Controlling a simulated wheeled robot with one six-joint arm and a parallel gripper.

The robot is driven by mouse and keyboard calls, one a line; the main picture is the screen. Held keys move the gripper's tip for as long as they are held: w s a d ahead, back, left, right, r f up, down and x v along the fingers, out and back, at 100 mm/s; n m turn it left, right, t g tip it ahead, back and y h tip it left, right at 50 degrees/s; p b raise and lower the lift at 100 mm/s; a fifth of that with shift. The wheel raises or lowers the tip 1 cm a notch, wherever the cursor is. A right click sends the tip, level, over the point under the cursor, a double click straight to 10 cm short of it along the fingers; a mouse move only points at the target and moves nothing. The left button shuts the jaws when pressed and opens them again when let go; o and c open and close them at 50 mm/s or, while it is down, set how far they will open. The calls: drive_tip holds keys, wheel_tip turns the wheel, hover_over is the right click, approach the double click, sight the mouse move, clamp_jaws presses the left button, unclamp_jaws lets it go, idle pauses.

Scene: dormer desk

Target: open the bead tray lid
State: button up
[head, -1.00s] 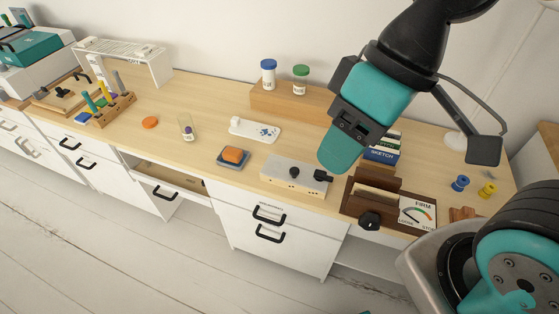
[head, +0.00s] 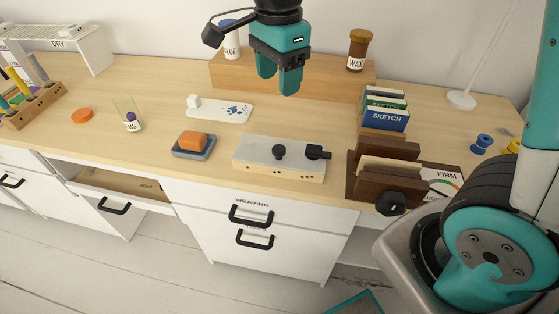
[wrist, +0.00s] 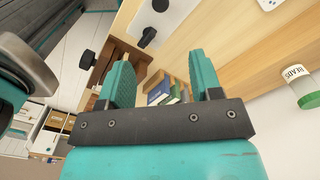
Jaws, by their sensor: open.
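A low wooden box with a grey top (head: 255,152) sits near the desk's front edge; it carries no readable label and may be the bead tray. A round black knob (head: 279,151) stands on its top, and a black latch-like piece (head: 317,152) is at its right end. The lid looks shut. My gripper (head: 279,80) is open and empty, fingers pointing down, above and behind the box, in front of the wooden riser. In the wrist view, my open gripper (wrist: 161,66) has nothing between its fingers, and part of the grey top (wrist: 150,20) shows beyond them.
A brown press with a black knob (head: 390,203) and sketch books (head: 384,118) stand right of the box. An orange block on a blue dish (head: 193,142) is at its left. The wooden riser (head: 325,77) bears jars; a BEADS jar (wrist: 300,88) shows in the wrist view.

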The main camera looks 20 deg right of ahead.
sight(279, 148)
wheel_tip(279, 148, down, 18)
drive_tip(key=shift+r+b, duration=0.25)
drive_tip(key=shift+b, duration=0.75)
clamp_jaws()
drive_tip(key=shift+w, duration=0.1)
drive_tip(key=shift+r, duration=0.15)
